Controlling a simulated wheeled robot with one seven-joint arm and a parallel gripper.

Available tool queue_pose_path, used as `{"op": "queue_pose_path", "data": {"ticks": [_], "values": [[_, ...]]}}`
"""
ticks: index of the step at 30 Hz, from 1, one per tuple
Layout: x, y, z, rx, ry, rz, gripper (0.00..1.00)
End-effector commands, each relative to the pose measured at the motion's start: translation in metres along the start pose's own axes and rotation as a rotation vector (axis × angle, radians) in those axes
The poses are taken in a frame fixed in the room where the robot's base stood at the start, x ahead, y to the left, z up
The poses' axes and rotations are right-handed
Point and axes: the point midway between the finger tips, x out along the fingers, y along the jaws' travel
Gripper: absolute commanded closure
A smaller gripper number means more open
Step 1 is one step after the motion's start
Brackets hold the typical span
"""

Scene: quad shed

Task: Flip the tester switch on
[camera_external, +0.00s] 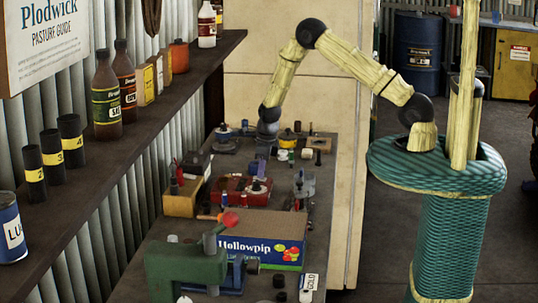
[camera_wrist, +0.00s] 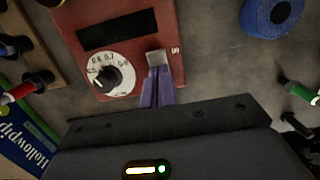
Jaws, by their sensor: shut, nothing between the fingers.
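The red tester (camera_wrist: 130,25) lies on the bench, with a dark display window and a white dial (camera_wrist: 108,73) with a black knob. In the external view a red tester body (camera_external: 228,187) shows below my gripper. My gripper (camera_wrist: 158,62) is shut and empty, its purple fingers over the tester's edge, right of the dial. A pale grey piece shows at the fingertips; I cannot tell whether it is the switch or part of the fingers. The switch is not clearly visible. My gripper also shows in the external view (camera_external: 262,163), pointing down.
A blue round spool (camera_wrist: 272,14) and a green-and-white cylinder (camera_wrist: 300,92) lie to the right of the tester. The Hollowpip box (camera_wrist: 28,130) is at the lower left. A green vise-like tool (camera_external: 188,268) stands at the near end of the cluttered bench.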

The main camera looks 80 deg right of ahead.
Motion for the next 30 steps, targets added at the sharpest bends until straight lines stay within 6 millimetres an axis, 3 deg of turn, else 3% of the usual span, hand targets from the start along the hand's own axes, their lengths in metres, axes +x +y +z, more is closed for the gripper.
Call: {"op": "queue_pose_path", "data": {"ticks": [5,17,30], "values": [[-0.008,0.000,0.001,0.000,-0.001,-0.001,1.00],[-0.047,0.000,0.001,0.000,-0.002,-0.002,1.00],[-0.113,0.001,0.000,-0.002,-0.004,-0.001,1.00]]}}
